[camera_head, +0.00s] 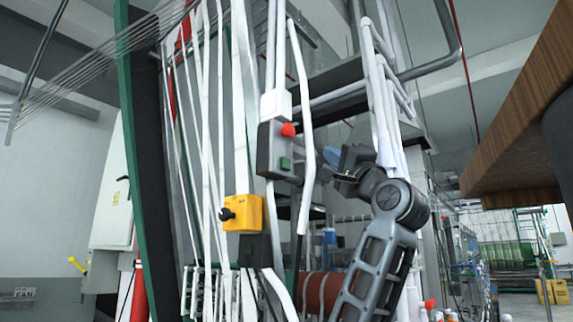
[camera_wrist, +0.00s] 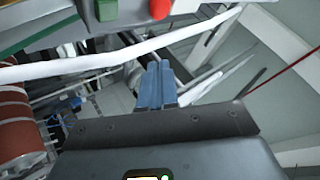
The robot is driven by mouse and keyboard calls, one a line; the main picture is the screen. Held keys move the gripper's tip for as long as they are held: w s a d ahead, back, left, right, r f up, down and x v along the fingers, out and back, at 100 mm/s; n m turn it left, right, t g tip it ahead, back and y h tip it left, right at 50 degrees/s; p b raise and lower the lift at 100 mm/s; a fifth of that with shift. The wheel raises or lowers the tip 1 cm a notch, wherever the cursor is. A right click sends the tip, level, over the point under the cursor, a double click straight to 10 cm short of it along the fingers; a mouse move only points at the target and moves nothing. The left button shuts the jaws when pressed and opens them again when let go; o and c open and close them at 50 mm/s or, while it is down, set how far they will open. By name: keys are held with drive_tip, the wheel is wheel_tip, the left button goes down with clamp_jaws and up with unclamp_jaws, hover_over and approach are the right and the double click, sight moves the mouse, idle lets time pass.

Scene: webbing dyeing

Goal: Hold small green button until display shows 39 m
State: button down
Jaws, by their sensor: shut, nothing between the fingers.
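A dark grey control box (camera_head: 270,150) hangs on a white post in the head view. It carries a red mushroom button (camera_head: 288,130) and a small green button (camera_head: 285,163) below it. In the wrist view the green button (camera_wrist: 107,10) and the red button (camera_wrist: 160,9) show at the top edge, partly cut off. My gripper (camera_head: 331,154) is to the right of the box, apart from it. Its blue fingers (camera_wrist: 157,85) are shut and empty in the wrist view. I see no readable length display in either view.
A yellow switch box (camera_head: 243,213) with a black knob hangs lower left of the control box. White webbing strips and a bent white pipe (camera_head: 302,110) run close to the box. A wooden surface (camera_head: 520,100) overhangs at upper right.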

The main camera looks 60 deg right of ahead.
sight(286, 164)
drive_tip(key=w+d, duration=0.2)
drive_tip(key=w, duration=0.6)
drive_tip(key=shift+w, duration=0.15)
idle(2.0)
drive_tip(key=shift+w+d, duration=0.1)
drive_tip(key=shift+w, duration=0.3)
drive_tip(key=shift+w+d, duration=0.1)
drive_tip(key=shift+w, duration=0.4)
idle(2.2)
drive_tip(key=shift+s, duration=0.1)
idle(1.2)
drive_tip(key=shift+s+a, duration=0.2)
drive_tip(key=shift+s, duration=0.6)
